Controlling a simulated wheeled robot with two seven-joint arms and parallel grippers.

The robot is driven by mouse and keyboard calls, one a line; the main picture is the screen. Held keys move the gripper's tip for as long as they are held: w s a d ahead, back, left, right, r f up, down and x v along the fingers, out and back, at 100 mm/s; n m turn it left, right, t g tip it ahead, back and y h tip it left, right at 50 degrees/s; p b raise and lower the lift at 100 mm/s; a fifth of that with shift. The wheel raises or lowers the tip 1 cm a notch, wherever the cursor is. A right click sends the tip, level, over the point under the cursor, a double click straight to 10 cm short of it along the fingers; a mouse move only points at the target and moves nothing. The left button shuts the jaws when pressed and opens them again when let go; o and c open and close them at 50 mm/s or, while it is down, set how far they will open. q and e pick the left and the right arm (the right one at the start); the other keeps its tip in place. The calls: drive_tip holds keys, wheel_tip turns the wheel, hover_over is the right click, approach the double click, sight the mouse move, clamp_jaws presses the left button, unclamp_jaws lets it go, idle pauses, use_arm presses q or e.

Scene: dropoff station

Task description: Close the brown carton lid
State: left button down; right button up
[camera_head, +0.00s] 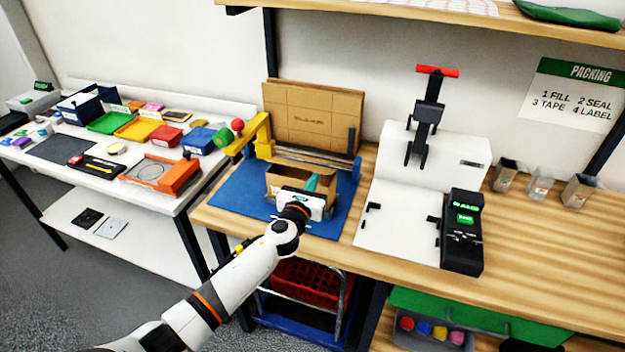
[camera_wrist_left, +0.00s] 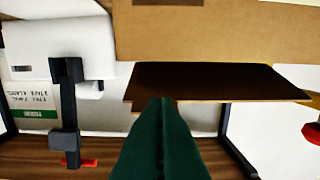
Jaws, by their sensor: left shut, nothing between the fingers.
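The brown carton (camera_head: 283,181) sits open on a blue mat (camera_head: 237,190) on the wooden bench. My left gripper (camera_head: 312,180) is at the carton's near right side, its white body covering part of the front wall. Its green fingers are shut and empty, and they reach over the carton opening. In the left wrist view, which is upside down, the fingers (camera_wrist_left: 163,105) point at a dark brown flap (camera_wrist_left: 210,83) standing out below a tan carton wall (camera_wrist_left: 220,35). I cannot tell whether the fingers touch the flap. My right gripper is not in view.
A yellow-armed tape device (camera_head: 262,135) and flat cardboard sheets (camera_head: 312,118) stand behind the carton. A white scale plate (camera_head: 398,225) and black terminal (camera_head: 463,232) are to the right. Clear cups (camera_head: 540,188) stand farther right. The bench's front right is clear.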

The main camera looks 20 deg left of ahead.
use_arm(q)
drive_tip(key=shift+w+r+p, duration=0.3)
drive_tip(key=shift+r+p, duration=0.1)
drive_tip(key=shift+r, duration=0.2)
drive_tip(key=shift+w+r+p, duration=0.25)
drive_tip(key=shift+r+p, duration=0.1)
drive_tip(key=shift+r, duration=0.2)
drive_tip(key=shift+r, duration=0.1)
